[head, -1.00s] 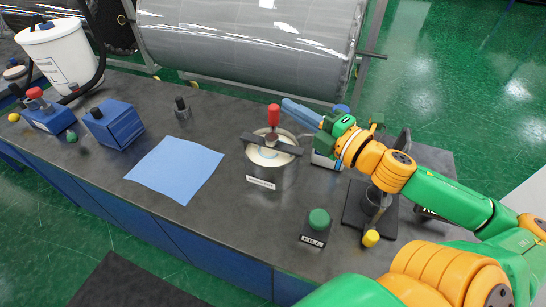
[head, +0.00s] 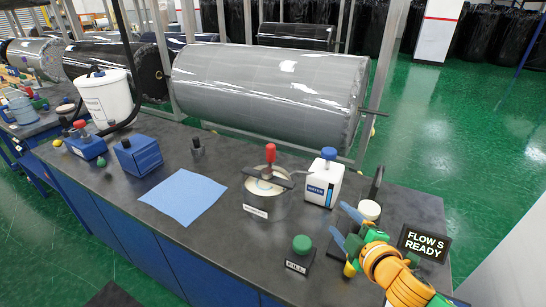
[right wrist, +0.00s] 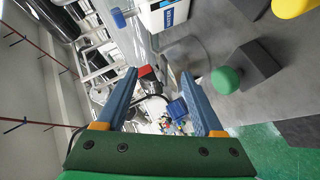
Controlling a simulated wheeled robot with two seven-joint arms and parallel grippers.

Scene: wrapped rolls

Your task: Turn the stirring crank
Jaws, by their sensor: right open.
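The stirring crank is a dark bar (head: 281,178) with an upright red handle (head: 270,153), on top of a round metal pot (head: 264,200) with a label on its front. My right gripper (head: 345,225) is open and empty. It is to the right of the pot, above the bench's right part, apart from the crank. In the right wrist view its two blue fingers (right wrist: 159,72) are spread, with a red shape (right wrist: 147,72), probably the crank handle, beyond them. My left gripper is not in view.
A white box with a blue knob (head: 323,182) stands right of the pot. A green button (head: 301,244) on a block labelled FILL is in front. A sign reading FLOW S READY (head: 424,243) stands near my right wrist. A blue sheet (head: 183,197) lies left of the pot.

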